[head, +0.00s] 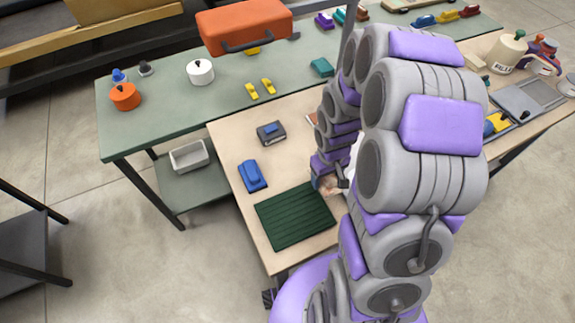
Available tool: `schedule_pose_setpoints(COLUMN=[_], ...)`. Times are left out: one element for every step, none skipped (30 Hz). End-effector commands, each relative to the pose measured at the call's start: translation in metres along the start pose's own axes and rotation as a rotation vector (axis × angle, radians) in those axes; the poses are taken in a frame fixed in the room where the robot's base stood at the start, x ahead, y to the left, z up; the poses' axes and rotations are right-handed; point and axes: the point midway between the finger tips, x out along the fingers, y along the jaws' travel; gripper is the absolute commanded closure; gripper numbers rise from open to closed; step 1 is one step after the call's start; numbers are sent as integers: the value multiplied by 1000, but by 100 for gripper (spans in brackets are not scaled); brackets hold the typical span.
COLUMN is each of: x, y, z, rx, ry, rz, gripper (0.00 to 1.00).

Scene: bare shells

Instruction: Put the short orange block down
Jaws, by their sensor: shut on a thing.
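My gripper (338,183) is low over the light wooden table, just right of the dark green ribbed mat, and mostly hidden by my own arm. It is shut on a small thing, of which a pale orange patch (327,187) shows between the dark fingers. This looks like the short orange block, but its full shape is hidden. I cannot tell whether it touches the table. The green ribbed mat (294,217) lies flat near the table's front corner, with nothing on it.
On the wooden table (292,160) are a blue stapler-like thing (252,176) and a grey-and-blue item (271,132). The green bench (160,120) behind holds an orange toolbox (243,25), a white pot (200,72) and an orange pot (125,96). My arm blocks the table's middle.

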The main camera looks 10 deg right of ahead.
Motion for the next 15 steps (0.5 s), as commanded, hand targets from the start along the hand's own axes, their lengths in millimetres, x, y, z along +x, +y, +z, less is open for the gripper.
schedule_pose_setpoints(x=[4,6,7,8,8,10,10,11,12,13,14,15,15,15,16], y=[-2,-3,-4,-6,-7,-9,-11,-14,-17,-20,-23,-27,-29,-31,-34], z=[7,8,8,7,5,0,-5,-11,-20,-28,-35,-44,-51,-58,-66], rx=[-6,-10,-14,-16,-18,-20,-20,-21,-21,-22,-22,-22,-21,-21,-21], ry=[-2,0,3,3,4,4,3,3,3,4,4,4,5,5,6], rz=[-3,-4,-4,-4,-4,-4,-4,-4,-3,-3,-3,-3,-3,-3,-4], gripper=[57,57,57,57,57,57,57,57,57,57,57,57,57,57,57])
